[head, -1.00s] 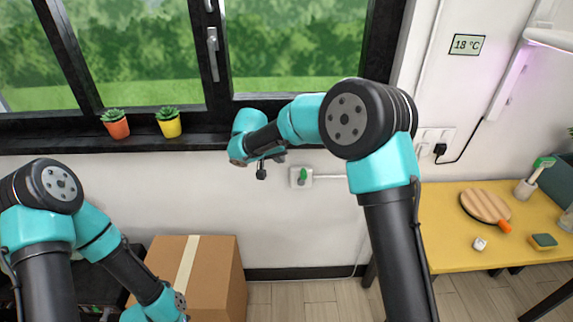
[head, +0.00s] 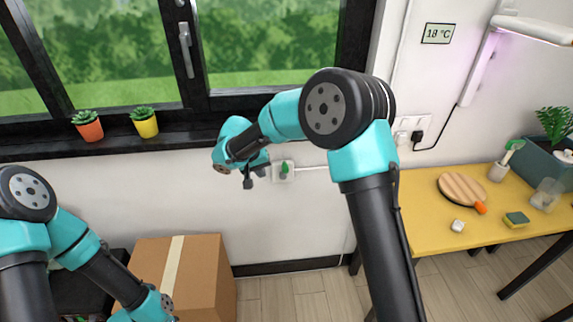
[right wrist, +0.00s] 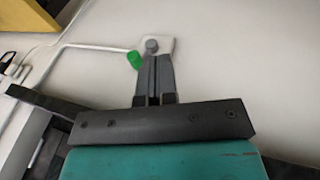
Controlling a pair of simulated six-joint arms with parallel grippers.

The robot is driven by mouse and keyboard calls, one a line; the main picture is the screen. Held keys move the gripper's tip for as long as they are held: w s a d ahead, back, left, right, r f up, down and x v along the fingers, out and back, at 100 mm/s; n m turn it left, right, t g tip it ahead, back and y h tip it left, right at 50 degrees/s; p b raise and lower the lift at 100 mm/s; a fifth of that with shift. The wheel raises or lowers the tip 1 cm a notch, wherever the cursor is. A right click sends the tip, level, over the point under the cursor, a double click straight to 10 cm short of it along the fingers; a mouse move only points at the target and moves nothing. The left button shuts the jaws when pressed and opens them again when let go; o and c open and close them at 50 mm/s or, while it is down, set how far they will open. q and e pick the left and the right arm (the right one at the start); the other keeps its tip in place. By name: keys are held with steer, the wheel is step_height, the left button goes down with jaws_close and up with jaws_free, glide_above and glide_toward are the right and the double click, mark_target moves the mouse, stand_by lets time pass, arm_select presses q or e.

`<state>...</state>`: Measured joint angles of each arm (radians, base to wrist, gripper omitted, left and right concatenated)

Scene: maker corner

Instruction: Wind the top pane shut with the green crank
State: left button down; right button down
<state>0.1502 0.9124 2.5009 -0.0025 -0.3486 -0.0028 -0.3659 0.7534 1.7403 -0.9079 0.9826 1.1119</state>
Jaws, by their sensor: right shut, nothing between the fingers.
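The green crank (head: 284,168) sits on a small white wall plate (head: 291,177) below the window. In the right wrist view its green knob (right wrist: 134,58) points left of a grey hub (right wrist: 151,46). My right gripper (head: 262,170) is just left of the crank in the head view. In the right wrist view its fingertips (right wrist: 154,58) are together and empty, in front of the hub and right of the knob. I cannot tell whether they touch it. The top pane is not identifiable; only lower window glass (head: 270,40) shows. My left gripper is out of frame.
Two potted plants, orange (head: 88,126) and yellow (head: 145,122), stand on the sill. A cardboard box (head: 205,275) is on the floor.

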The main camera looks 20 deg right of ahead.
steer(key=s+d+f+y, duration=0.3)
steer(key=s+f, duration=0.5)
steer(key=f, duration=0.1)
steer(key=s+d+f+y, duration=0.3)
steer(key=s+f, duration=0.5)
steer(key=f, duration=0.1)
steer(key=s+d+f+y, duration=0.2)
steer(key=s+d+f, duration=0.2)
steer(key=s+f, duration=0.5)
steer(key=w+d+r+m+t+y, duration=0.1)
steer(key=w+d+r+m+t, duration=0.3)
steer(key=w, duration=0.3)
steer(key=w+d+r+m+t, duration=0.2)
steer(key=w+d+r+t, duration=0.25)
steer(key=w, duration=0.35)
steer(key=w+d+r+m+t+y, duration=0.1)
steer(key=w+d+r+y, duration=0.1)
steer(key=r, duration=0.5)
steer(key=w+d+r+t+y, duration=0.1)
steer(key=w+d+r+y, duration=0.1)
steer(key=w+r, duration=0.2)
step_height(320, 180, up, 4)
steer(key=shift+d+f+m+t, duration=0.25)
steer(key=shift+d+m+t, duration=0.05)
steer(key=shift+m+t, duration=0.1)
